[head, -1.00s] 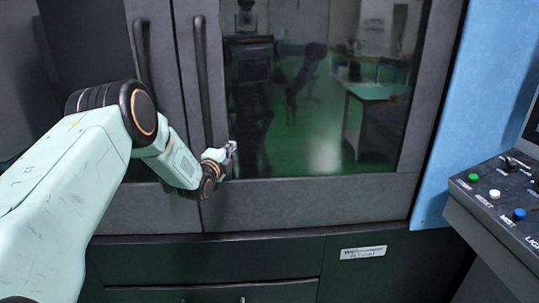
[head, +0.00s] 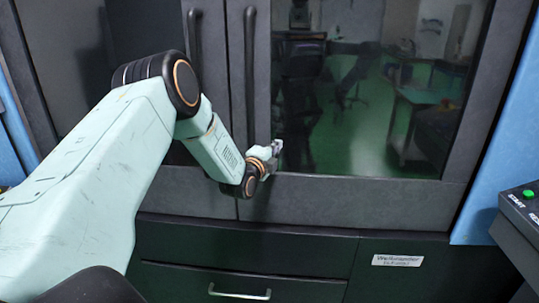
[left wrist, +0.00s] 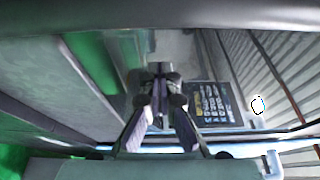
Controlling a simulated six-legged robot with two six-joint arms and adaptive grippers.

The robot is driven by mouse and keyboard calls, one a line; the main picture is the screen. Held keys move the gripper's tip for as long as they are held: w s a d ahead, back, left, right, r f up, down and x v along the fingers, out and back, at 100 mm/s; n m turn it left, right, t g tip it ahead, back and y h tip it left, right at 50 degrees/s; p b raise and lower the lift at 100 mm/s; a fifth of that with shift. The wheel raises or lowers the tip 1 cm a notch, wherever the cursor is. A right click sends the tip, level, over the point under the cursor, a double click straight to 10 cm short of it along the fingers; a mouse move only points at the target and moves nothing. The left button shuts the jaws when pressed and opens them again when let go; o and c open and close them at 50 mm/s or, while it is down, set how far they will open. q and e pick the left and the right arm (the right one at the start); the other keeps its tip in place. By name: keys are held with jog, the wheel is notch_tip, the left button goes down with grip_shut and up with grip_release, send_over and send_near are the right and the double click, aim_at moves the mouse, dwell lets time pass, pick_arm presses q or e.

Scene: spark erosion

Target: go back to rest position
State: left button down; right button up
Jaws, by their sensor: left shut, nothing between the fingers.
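My left arm comes in from the left in the head view, with its gripper (head: 277,150) in front of the machine's right door, just right of the right door handle (head: 250,75). The gripper is small and partly turned away there. In the left wrist view the gripper (left wrist: 160,105) shows its dark fingers together, with nothing between them. It is apart from the handle as far as I can tell. My right gripper is in neither view.
The grey machine's doors are shut, with a second handle (head: 196,75) on the left door. A glass window (head: 380,100) reflects the room. A drawer (head: 240,280) lies below, and a control panel (head: 522,208) stands at the right edge.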

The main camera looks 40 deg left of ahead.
pick_arm(q)
jog(key=s+d+f+n+g+h+b, duration=0.1)
jog(key=s+d+f+n+g+b, duration=0.15)
jog(key=s+d+f+n, duration=0.45)
jog(key=s+d+f+n+g+h+b, duration=0.1)
jog(key=s+d+f+n+g, duration=0.25)
jog(key=s+f, duration=0.4)
jog(key=s+d+f+n+g+h+b, duration=0.15)
jog(key=s+d+f+n, duration=0.3)
jog(key=f, duration=0.55)
jog(key=s+d+f+g+b, duration=0.3)
jog(key=s+f, duration=0.4)
jog(key=s, duration=0.3)
jog(key=s+d+f+g+b, duration=0.3)
jog(key=s+f+b, duration=0.3)
jog(key=s+f, duration=0.2)
jog(key=s+d+f+n+g+b, duration=0.1)
jog(key=s+d+f+g+b, duration=0.2)
jog(key=s+f, duration=0.4)
jog(key=s+g+b, duration=0.1)
jog(key=s+b, duration=0.1)
jog(key=s, duration=0.3)
jog(key=shift+s+d+f, duration=0.15)
jog(key=shift+s+d, duration=0.2)
jog(key=shift+s, duration=0.05)
